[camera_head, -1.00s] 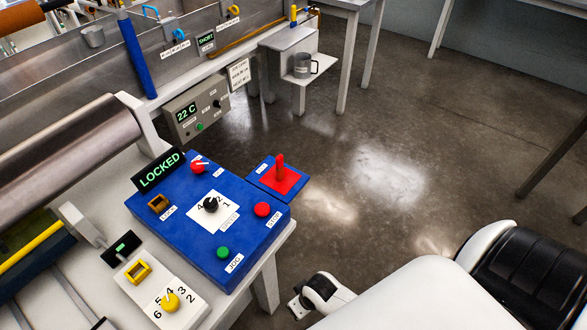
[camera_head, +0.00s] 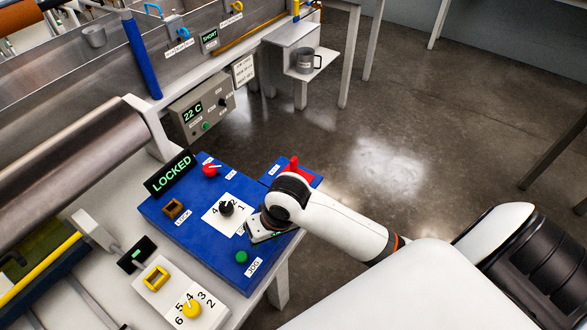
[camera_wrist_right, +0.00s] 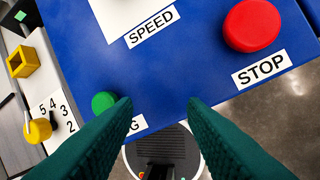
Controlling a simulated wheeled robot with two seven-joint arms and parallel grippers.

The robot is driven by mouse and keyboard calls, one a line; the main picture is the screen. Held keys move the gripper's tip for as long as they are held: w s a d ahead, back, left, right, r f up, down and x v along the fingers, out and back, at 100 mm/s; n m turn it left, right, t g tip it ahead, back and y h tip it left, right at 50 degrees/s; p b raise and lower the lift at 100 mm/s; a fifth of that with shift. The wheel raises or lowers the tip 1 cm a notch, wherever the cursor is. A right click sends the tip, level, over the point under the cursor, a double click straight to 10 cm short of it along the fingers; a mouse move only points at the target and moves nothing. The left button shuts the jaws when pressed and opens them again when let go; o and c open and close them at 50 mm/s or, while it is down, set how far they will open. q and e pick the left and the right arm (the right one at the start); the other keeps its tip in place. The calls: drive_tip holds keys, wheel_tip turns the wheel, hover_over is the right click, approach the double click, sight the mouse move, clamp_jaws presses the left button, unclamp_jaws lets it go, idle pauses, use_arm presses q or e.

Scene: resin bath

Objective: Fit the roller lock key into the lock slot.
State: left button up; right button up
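The lock slot is a brown square socket (camera_head: 174,209) beside the LOCK label on the blue control panel (camera_head: 185,236). A red upright piece (camera_head: 293,167), seemingly the key, stands on a small blue holder (camera_head: 272,172) at the panel's far right; my right arm partly hides it. My right gripper (camera_wrist_right: 160,103) is open and empty. It is over the panel's right front part, between the green JOG button (camera_wrist_right: 104,102) and the red STOP button (camera_wrist_right: 252,25). The key and slot are out of the wrist view. My left gripper is not in view.
A display (camera_head: 171,174) reads LOCKED. A white box (camera_head: 178,305) with a yellow socket (camera_head: 156,278) and numbered yellow knob (camera_head: 192,308) is nearby. A metal roller (camera_head: 75,154) lies left.

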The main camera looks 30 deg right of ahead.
sight(293, 159)
drive_tip(key=w+d+r, duration=0.1)
drive_tip(key=w+d+m, duration=0.1)
drive_tip(key=w, duration=0.1)
drive_tip(key=w+d+r+m, duration=0.1)
drive_tip(key=w, duration=0.1)
drive_tip(key=shift+w+d+r+g+h, duration=0.1)
drive_tip(key=shift+w+r+g+h, duration=0.2)
drive_tip(key=shift+h, duration=0.1)
drive_tip(key=w+d+r+m+g+h, duration=0.1)
drive_tip(key=w+d+r+m, duration=0.35)
drive_tip(key=d+r, duration=0.2)
drive_tip(key=w+d+r+m+g, duration=0.1)
drive_tip(key=w+d+r+m, duration=0.35)
drive_tip(key=d+m, duration=0.2)
drive_tip(key=shift+n, duration=0.3)
drive_tip(key=f, duration=0.5)
drive_tip(key=shift+s+p, duration=0.3)
drive_tip(key=shift+s+d+f+p, duration=0.1)
drive_tip(key=shift+f+p, duration=0.1)
drive_tip(key=shift+f, duration=1.15)
drive_tip(key=shift+s+d+f+p, duration=0.1)
drive_tip(key=shift+f+p, duration=0.1)
drive_tip(key=shift+f, duration=1.15)
drive_tip(key=shift+c, duration=0.6)
clamp_jaws()
